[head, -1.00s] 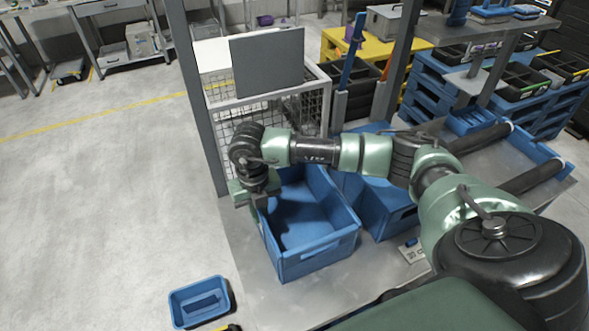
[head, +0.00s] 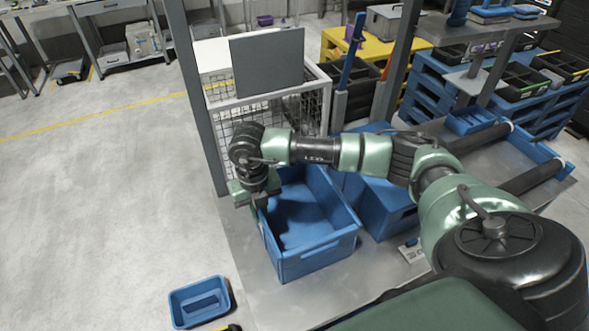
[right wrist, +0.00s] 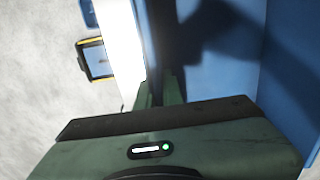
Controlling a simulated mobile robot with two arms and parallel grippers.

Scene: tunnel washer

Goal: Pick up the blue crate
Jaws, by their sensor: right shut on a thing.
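The blue crate (head: 318,252) is open-topped and empty, and it stands on a grey metal surface in the middle of the head view. My right gripper (head: 260,203) reaches down at its left side and is shut on the rim of its left wall. In the right wrist view, the gripper's fingers (right wrist: 162,92) straddle the blue wall, with the crate's shaded interior (right wrist: 215,60) to the right. My arm passes over the crate's far end and hides part of it. My left gripper is not in view.
Another blue box (head: 388,205) stands close to the crate's right. A wire mesh cage (head: 300,110) and a grey post (head: 203,95) are behind. A small blue bin (head: 200,302) sits at lower left. The floor on the left is mostly clear.

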